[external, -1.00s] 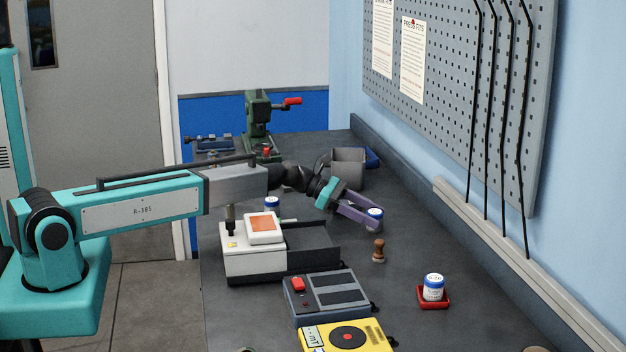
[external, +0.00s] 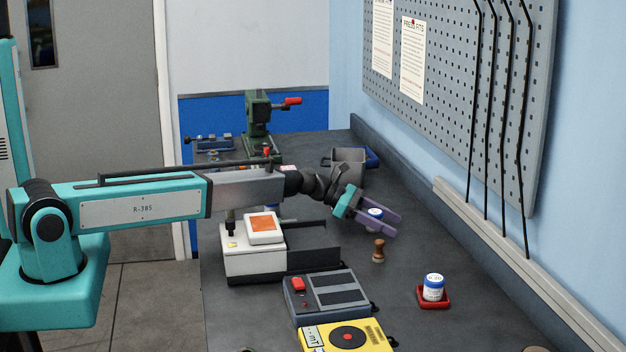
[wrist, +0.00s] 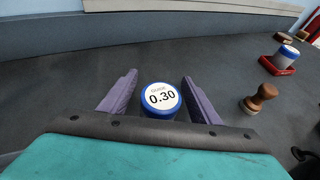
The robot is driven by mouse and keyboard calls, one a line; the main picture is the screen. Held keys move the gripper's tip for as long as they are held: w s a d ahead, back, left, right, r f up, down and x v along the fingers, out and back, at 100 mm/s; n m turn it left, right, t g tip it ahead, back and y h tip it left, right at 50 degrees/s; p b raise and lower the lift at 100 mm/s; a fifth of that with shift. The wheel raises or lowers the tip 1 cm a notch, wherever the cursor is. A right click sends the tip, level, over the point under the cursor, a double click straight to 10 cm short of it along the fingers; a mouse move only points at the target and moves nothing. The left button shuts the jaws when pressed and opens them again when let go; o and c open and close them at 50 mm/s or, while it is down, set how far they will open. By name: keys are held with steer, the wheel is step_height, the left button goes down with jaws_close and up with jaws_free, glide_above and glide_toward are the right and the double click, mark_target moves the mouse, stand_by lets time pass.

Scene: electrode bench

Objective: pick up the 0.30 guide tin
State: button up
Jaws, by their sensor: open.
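The 0.30 guide tin (wrist: 160,98) is a small round tin with a white lid and blue rim, its "0.30" label facing up in the wrist view. My gripper (wrist: 160,84) is open, with one purple finger on each side of the tin. Small gaps show between the fingers and the tin, so it is around the tin without visibly gripping it. In the external view my gripper (external: 381,222) reaches over the bench, and the tin (external: 375,213) shows between its fingers, partly hidden by the near one.
A wooden stamp (external: 379,251) stands close by. Another white-and-blue tin (external: 433,285) sits on a red tray (external: 433,305). A grey bin (external: 348,167) is behind, a white device (external: 254,262) to the left. Bare bench lies right of the tin.

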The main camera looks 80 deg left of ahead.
stand_by(0.3)
steer(key=c, duration=1.2)
steer(key=shift+r, duration=0.15)
steer(key=shift+r+b, duration=1.05)
steer(key=shift+r, duration=3.8)
